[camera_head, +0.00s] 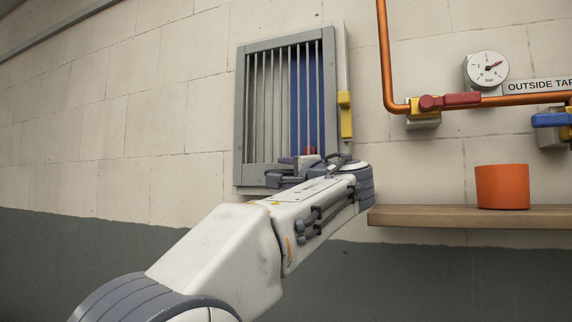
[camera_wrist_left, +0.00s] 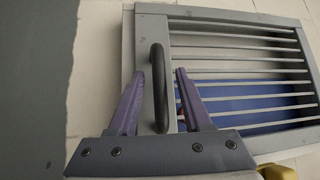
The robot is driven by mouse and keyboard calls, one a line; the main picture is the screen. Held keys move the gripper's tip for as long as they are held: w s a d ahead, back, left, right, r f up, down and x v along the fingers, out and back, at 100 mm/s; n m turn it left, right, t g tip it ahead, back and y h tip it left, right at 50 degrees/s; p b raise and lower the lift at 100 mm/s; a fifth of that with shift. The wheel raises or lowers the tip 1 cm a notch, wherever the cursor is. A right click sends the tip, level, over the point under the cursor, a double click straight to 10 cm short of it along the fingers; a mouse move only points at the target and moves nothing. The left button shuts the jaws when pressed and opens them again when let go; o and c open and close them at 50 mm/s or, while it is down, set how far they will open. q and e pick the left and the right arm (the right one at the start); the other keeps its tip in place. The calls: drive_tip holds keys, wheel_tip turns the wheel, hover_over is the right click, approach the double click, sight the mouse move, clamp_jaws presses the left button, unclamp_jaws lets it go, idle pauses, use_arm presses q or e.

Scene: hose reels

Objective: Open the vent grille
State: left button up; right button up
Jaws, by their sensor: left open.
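The vent grille (camera_head: 239,120) is a grey frame with several upright bars on the wall, left of centre in the head view. It looks shut. A blue surface and part of something red show behind the bars. In the left wrist view the grille (camera_wrist_left: 149,28) appears turned sideways, with a black bar handle (camera_wrist_left: 158,88) on its frame. My left gripper (camera_wrist_left: 160,73) is open, its purple fingers on either side of the handle. I cannot tell whether they touch it. In the head view my left gripper (camera_head: 305,165) covers the grille's lower right corner and hides the handle.
A yellow latch-like part (camera_head: 346,115) sits on the grille's right side. To the right are a copper pipe (camera_head: 387,50) with a red-handled valve (camera_head: 450,101), a gauge (camera_head: 487,69), and a wooden shelf (camera_head: 430,216) with an orange pot (camera_head: 502,187). The wall left of the grille is clear.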

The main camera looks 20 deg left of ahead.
use_arm(q)
drive_tip(key=shift+w+a, duration=0.2)
drive_tip(key=shift+w, duration=0.05)
clamp_jaws()
idle(1.4)
